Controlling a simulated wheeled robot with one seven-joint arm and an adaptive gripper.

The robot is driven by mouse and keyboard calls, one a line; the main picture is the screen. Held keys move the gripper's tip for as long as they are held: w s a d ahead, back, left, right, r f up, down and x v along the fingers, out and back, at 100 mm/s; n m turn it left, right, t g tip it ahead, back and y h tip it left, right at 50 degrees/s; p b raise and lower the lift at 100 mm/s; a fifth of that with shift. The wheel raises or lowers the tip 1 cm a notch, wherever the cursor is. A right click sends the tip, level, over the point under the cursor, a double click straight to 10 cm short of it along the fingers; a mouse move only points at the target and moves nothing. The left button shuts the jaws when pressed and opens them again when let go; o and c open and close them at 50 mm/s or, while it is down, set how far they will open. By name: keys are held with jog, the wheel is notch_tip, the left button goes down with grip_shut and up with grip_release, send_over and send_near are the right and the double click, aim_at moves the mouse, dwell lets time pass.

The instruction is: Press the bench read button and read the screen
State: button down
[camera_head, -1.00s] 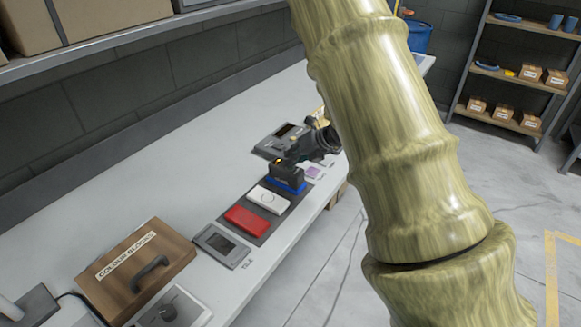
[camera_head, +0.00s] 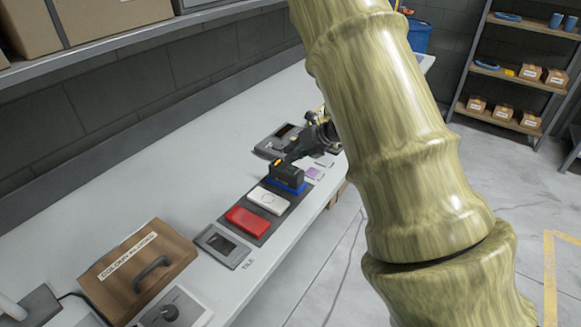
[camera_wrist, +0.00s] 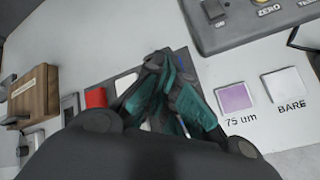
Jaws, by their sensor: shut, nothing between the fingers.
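A dark grey bench instrument (camera_head: 274,142) with a dark screen stands on the bench in the head view. My gripper (camera_head: 290,156) is shut and empty, just above and behind this block. In the wrist view, my gripper's teal fingers (camera_wrist: 158,65) are together over the mat, hiding most of the block.
A red slab (camera_head: 248,222) and a white slab (camera_head: 268,200) lie on the mat. A grey framed tile (camera_head: 222,246), a wooden box (camera_head: 138,268) and a knobbed device (camera_head: 172,312) are nearer. A purple tile (camera_wrist: 235,97) and a white "BARE" tile (camera_wrist: 283,84) lie beside the instrument.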

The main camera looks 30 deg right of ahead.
aim_at(292, 167)
jog(key=shift+r+p, duration=1.25)
jog(key=shift+r, duration=1.15)
jog(key=shift+f, duration=0.1)
